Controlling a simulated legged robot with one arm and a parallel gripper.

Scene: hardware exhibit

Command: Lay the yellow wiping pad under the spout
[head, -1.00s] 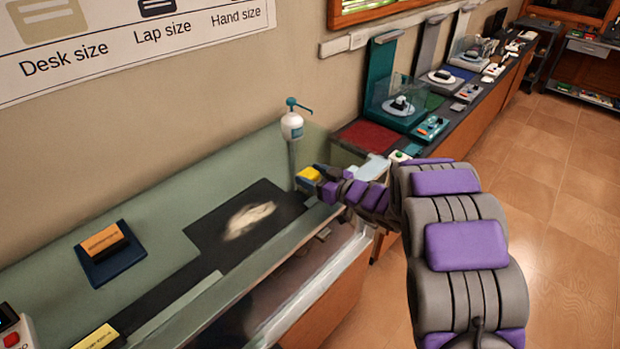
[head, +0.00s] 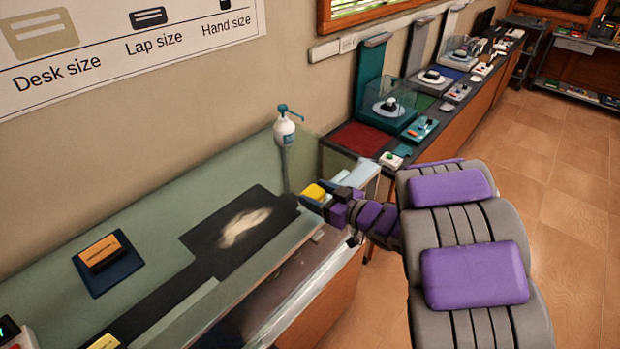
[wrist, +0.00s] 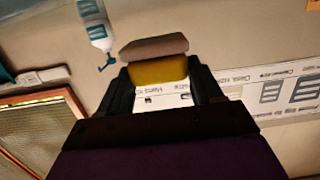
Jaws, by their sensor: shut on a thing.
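The yellow wiping pad (head: 314,192) is in my gripper (head: 312,199), above the dark strip at the right end of the counter. In the wrist view the yellow pad (wrist: 158,71), with a grey-brown layer along one side, sits between the two dark fingers of my gripper (wrist: 160,82). The dispenser bottle (head: 285,132) is white with a teal pump and spout (head: 291,110). It stands on a post behind and a little left of the pad. It also shows in the wrist view (wrist: 97,32). The spot directly below the spout is partly hidden by my gripper.
A dark mat (head: 215,222) with a pale smear (head: 243,228) lies left of my gripper. An orange block (head: 101,250) sits on a blue base at the left. A clear front panel (head: 300,290) edges the counter. A row of exhibits (head: 390,108) runs back right.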

